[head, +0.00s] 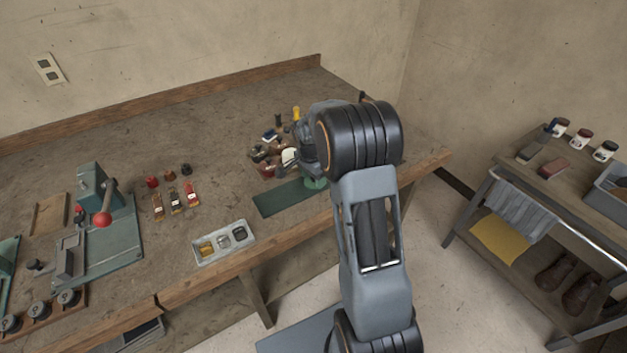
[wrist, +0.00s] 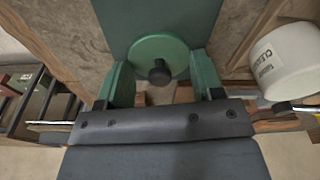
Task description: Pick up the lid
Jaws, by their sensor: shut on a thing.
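The lid is a green disc with a black knob. In the head view a green edge of the lid (head: 316,184) shows under my gripper (head: 312,176), at the right end of the dark green mat (head: 282,199). I cannot tell whether the lid touches the mat or is above it. My arm hides part of this area in the head view.
A white jar marked as cleaner (wrist: 287,62) stands close to the right of my gripper in the wrist view. Small bottles and brushes crowd the bench behind it. A grey tray (head: 225,243) lies left of the mat. A side table (head: 560,160) stands at the right.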

